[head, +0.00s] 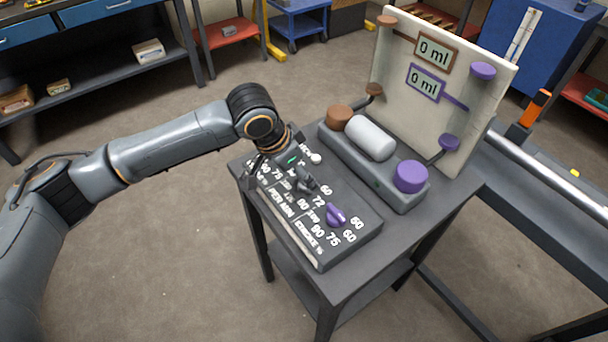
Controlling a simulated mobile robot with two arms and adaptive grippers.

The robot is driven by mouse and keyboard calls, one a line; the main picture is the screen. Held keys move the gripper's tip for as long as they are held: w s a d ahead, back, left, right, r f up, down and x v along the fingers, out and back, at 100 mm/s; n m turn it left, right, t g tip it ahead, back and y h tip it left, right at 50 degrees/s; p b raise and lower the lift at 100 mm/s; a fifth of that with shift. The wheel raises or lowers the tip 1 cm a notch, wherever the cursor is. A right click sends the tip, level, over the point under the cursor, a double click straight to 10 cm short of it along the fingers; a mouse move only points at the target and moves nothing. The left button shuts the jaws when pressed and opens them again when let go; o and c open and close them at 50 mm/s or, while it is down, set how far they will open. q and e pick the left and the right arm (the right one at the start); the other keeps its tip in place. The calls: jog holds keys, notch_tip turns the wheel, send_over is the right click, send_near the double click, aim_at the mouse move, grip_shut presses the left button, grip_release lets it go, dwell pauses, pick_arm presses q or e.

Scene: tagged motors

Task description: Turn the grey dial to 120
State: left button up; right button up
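A dark control panel (345,248) with white numbers and text lies on a small dark table. My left gripper (298,182) reaches down over its left half, at or just above the dial area. A grey dial cannot be clearly told apart from the dark gripper parts there, and the markings around it are partly covered. I cannot make out 120 or a pointer. Whether the fingers are open, shut or touching a dial cannot be told. A purple dial (336,215) sits uncovered to the right, among numbers such as 60, 75 and 90. My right gripper is out of view.
Behind the panel, a grey pump unit (397,190) carries a white cylinder (370,138), a brown cap (340,117) and a purple cap (410,176). An upright cream board (400,72) has two displays reading 0 ml. A bench with a metal rail (548,170) stands right.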

pick_arm(q)
jog(key=shift+x, duration=1.1)
jog(key=shift+w+d+f, duration=0.1)
jog(key=shift+d+f, duration=0.05)
jog(key=shift+f, duration=0.3)
jog(key=c, duration=1.2)
jog(key=shift+o, duration=0.2)
